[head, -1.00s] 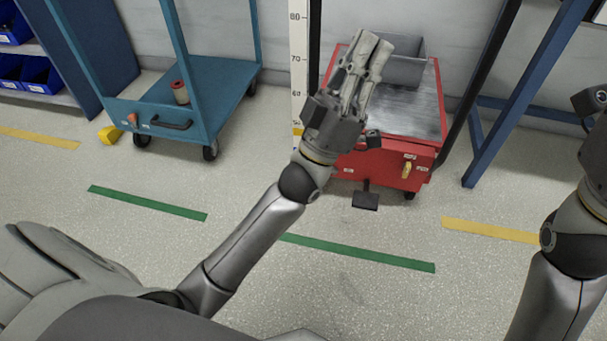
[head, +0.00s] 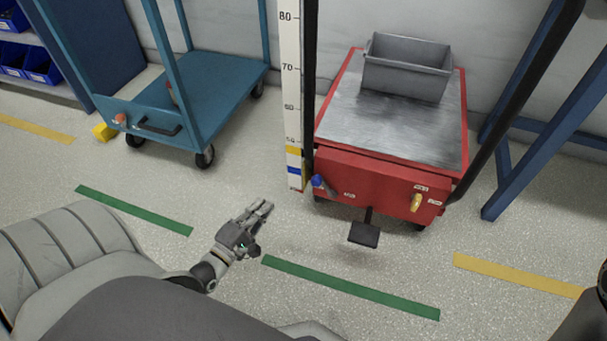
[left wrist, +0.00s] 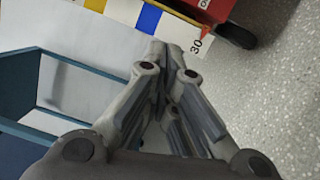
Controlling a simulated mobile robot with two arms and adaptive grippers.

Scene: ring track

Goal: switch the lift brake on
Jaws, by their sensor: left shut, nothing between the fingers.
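The red lift table (head: 375,180) stands right of centre in the head view. On its front face, at the right, is a small yellow lever (head: 416,203), roughly upright, with small white labels above and to the right of it; their text is too small to read. A black foot pedal (head: 364,233) sticks out low at the front. My left gripper (head: 264,207) is shut and empty, over the floor left of the lift and well apart from the lever. Its closed fingers fill the middle of the left wrist view (left wrist: 167,48). My right gripper is out of view.
A grey bin (head: 407,75) stands on the lift's top. A ruled white post (head: 291,100) and a blue knob (head: 317,181) are at its left. A blue trolley (head: 205,95) stands left, a blue frame (head: 530,150) right. The floor in front is clear.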

